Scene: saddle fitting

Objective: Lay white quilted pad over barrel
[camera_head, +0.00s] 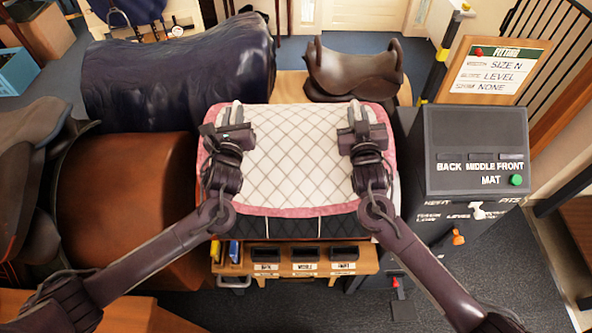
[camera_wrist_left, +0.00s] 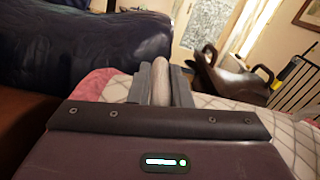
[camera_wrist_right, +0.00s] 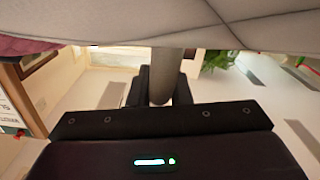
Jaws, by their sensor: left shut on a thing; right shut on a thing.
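The white quilted pad (camera_head: 295,155), with a pink border, lies spread between my two grippers in the middle of the head view. Dark quilted cloth (camera_head: 300,226) shows below its front edge. My left gripper (camera_head: 234,118) is shut on a pale rolled part at the pad's left side. That part shows between the fingers in the left wrist view (camera_wrist_left: 161,80). My right gripper (camera_head: 358,118) is shut on a similar part at the right side, seen in the right wrist view (camera_wrist_right: 164,75). What lies under the pad is hidden, so I cannot tell which shape is the barrel.
A brown leather cylinder (camera_head: 125,195) stands close at left, and a dark blue covered roll (camera_head: 180,75) lies behind it. A brown saddle (camera_head: 352,70) sits behind the pad. A dark control box (camera_head: 475,150) stands at right. A wooden shelf (camera_head: 270,258) with labelled slots is in front.

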